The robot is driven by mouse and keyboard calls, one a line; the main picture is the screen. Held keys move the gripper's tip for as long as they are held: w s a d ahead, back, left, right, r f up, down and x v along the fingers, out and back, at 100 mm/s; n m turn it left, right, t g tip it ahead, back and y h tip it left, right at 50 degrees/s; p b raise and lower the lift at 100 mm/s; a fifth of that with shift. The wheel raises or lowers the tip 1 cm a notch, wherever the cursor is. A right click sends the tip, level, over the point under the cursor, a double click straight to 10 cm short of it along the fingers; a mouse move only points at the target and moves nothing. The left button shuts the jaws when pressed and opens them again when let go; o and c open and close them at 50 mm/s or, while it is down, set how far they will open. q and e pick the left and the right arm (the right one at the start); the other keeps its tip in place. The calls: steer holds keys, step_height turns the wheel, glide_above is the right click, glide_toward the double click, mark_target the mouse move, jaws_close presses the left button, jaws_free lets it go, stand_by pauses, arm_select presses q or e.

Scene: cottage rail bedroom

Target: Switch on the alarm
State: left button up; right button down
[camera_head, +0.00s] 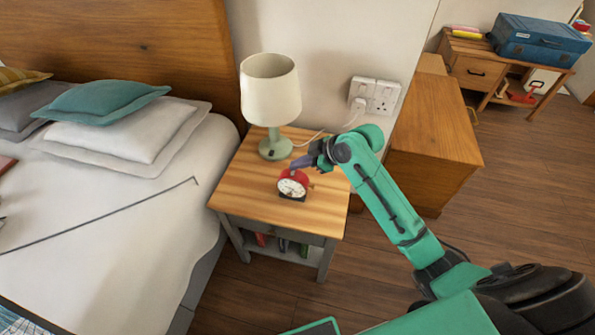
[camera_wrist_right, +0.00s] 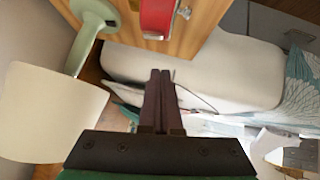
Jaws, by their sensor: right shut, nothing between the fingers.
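A small red alarm clock (camera_head: 292,185) with a white dial stands upright on the wooden nightstand (camera_head: 235,190), near the middle of its top. My right gripper (camera_head: 298,162) is shut and empty, with its fingertips close above the clock. In the right wrist view the shut fingers (camera_wrist_right: 161,75) point towards the clock's red body (camera_wrist_right: 157,15), which is cut off by the top edge. A small metal knob (camera_wrist_right: 184,12) shows on the clock's side. I cannot tell whether the fingertips touch the clock. My left gripper is not in view.
A lamp with a cream shade (camera_head: 270,92) stands on the nightstand behind the clock, its cable running to the wall socket (camera_head: 374,95). The bed (camera_head: 120,230) is at the left. A wooden cabinet (camera_head: 430,140) stands right of the nightstand.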

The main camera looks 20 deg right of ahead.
mark_target(297, 181)
steer(key=f, duration=0.4)
steer(key=shift+w+f, duration=0.2)
steer(key=shift+w, duration=0.2)
